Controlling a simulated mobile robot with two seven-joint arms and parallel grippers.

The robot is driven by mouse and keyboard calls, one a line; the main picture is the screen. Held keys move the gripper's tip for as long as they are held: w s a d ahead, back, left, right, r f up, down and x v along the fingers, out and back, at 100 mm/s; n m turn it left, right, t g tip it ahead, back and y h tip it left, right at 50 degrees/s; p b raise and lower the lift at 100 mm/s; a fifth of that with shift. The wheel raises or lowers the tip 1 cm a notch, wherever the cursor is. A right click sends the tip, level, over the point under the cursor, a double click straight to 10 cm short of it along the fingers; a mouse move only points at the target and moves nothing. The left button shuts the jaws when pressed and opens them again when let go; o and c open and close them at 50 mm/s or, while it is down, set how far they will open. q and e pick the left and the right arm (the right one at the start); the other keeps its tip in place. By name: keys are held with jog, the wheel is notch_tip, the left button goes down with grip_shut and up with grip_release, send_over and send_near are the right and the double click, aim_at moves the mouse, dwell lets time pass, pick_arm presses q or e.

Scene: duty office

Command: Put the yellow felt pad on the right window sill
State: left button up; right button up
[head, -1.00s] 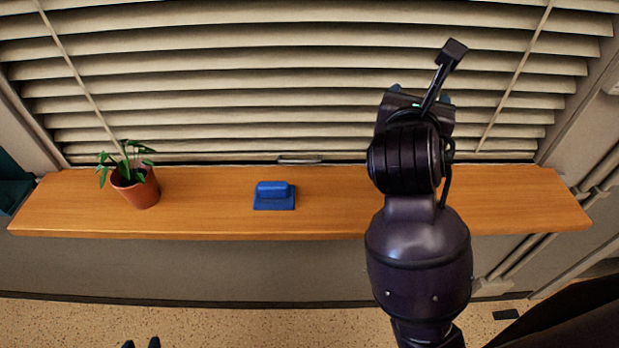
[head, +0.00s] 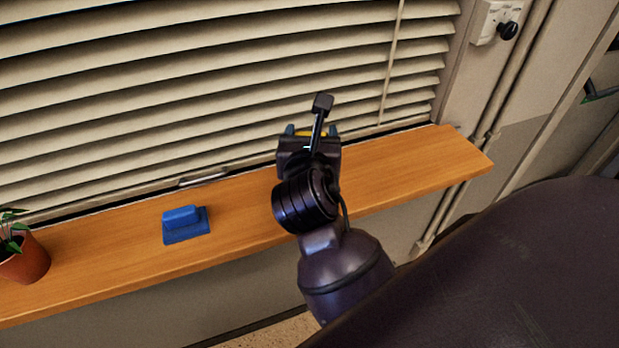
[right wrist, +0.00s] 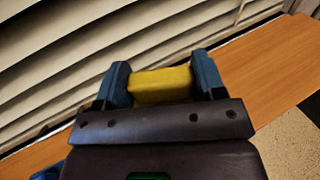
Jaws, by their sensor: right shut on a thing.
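The yellow felt pad (right wrist: 162,85) is between the two blue fingertips of my right gripper (right wrist: 163,82) in the right wrist view. In the head view only a thin yellow strip of the pad (head: 304,134) shows beyond my right gripper (head: 311,132). The gripper is shut on the pad in front of the blinds, over the wooden window sill (head: 415,165). I cannot tell how high the pad is above the sill. The sill also shows in the right wrist view (right wrist: 270,65). My left gripper is not in view.
A blue block-like thing with a flat base (head: 186,225) lies on the sill left of my right arm. A potted plant (head: 22,255) stands at the sill's left. Slatted blinds (head: 200,80) hang behind. The sill's right end is clear. A wall box with a black knob (head: 497,22) is at upper right.

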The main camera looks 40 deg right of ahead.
notch_tip(320, 180, down, 5)
jog(key=shift+r+b, duration=0.1)
jog(key=shift+b, duration=0.45)
notch_tip(320, 180, down, 4)
jog(key=shift+f+b, duration=0.1)
jog(key=shift+b, duration=0.55)
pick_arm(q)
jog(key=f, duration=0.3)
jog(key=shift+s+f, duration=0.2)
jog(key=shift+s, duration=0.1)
pick_arm(e)
jog(key=shift+f, duration=0.1)
jog(key=o, duration=0.9)
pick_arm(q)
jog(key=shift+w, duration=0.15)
